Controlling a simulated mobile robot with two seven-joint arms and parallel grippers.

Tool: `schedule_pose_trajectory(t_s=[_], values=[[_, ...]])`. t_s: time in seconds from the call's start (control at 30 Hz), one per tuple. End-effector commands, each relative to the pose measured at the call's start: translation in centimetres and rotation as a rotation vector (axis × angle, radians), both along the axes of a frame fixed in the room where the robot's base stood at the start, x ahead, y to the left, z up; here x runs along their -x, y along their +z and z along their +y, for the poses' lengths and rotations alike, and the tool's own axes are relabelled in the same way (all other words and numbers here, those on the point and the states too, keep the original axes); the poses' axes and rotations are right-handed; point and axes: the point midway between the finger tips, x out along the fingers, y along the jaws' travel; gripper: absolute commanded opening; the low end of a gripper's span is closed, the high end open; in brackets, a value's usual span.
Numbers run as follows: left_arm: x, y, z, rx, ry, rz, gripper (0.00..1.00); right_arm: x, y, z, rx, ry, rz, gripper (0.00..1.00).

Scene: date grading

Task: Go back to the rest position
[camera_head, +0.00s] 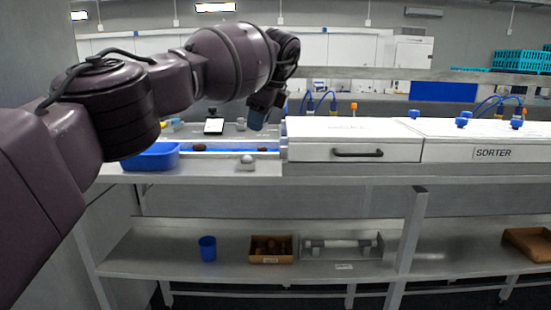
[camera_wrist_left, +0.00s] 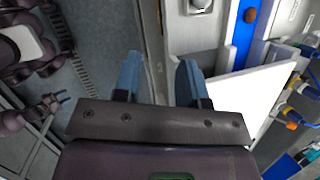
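My left gripper (camera_head: 257,112) hangs above the sorting bench, its arm coming in from the left. In the left wrist view its two blue fingers (camera_wrist_left: 160,62) stand apart with nothing between them. My right gripper (camera_wrist_left: 62,98) shows small at the left of the left wrist view, over the floor and away from the bench; it is too small to tell whether its fingers are apart. It is not in the head view.
The bench carries a blue tray (camera_head: 150,161), a blue belt with brown dates (camera_head: 262,149), a small scale (camera_head: 214,126) and the white sorter (camera_head: 460,143). The lower shelf holds a blue cup (camera_head: 207,248) and a brown box (camera_head: 271,258). The bench edge lies under my left gripper.

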Motion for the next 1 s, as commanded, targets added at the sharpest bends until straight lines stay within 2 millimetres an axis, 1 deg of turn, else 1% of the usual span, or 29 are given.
schedule_pose_trajectory(t_s=[0.07,0.17,0.2,0.27,0.3,0.37,0.4,0.47,0.5,0.6,0.7,0.77,0.87,1.0], values=[[-0.5,-0.5,-2.0,0.049,-0.161,-0.008,0.38,-0.3,0.1,0.0,0.0,0.002,-0.005,0.43],[-0.4,-0.5,-6.0,0.139,-0.416,-0.038,0.38,-0.9,0.4,0.1,-0.001,0.005,-0.017,0.43],[-0.1,-0.2,-8.1,0.186,-0.53,-0.058,0.38,-1.1,0.5,0.2,0.0,0.007,-0.02,0.43],[0.9,0.5,-11.6,0.263,-0.704,-0.099,0.38,-1.2,0.6,0.2,-0.001,0.007,-0.023,0.43],[1.8,1.2,-14.0,0.32,-0.818,-0.133,0.38,-1.1,0.6,0.2,0.0,0.007,-0.022,0.43],[3.3,1.8,-17.4,0.411,-0.977,-0.185,0.38,-1.0,0.5,0.2,0.0,0.006,-0.02,0.43],[4.4,1.9,-19.4,0.48,-1.071,-0.22,0.38,-0.8,0.5,0.1,-0.001,0.005,-0.017,0.43],[6.1,1.9,-22.1,0.59,-1.194,-0.279,0.38,-0.6,0.4,0.1,0.0,0.004,-0.014,0.43],[7.3,1.9,-23.6,0.671,-1.263,-0.322,0.38,-0.5,0.3,0.1,0.001,0.003,-0.011,0.43],[10.1,1.8,-26.5,0.889,-1.376,-0.447,0.38,-0.2,0.1,0.0,0.001,0.001,-0.004,0.43],[12.1,2.0,-27.7,1.101,-1.395,-0.584,0.38,0.0,0.0,0.0,0.0,0.0,0.0,0.43],[12.8,2.0,-27.7,1.209,-1.37,-0.661,0.38,0.1,-0.1,0.0,0.0,0.0,0.002,0.43],[13.2,1.8,-26.9,1.36,-1.284,-0.776,0.38,0.1,-0.1,0.0,0.0,0.0,0.003,0.43],[13.0,0.9,-24.7,1.521,-1.106,-0.903,0.38,0.1,-0.1,0.0,0.0,0.0,0.002,0.43]])
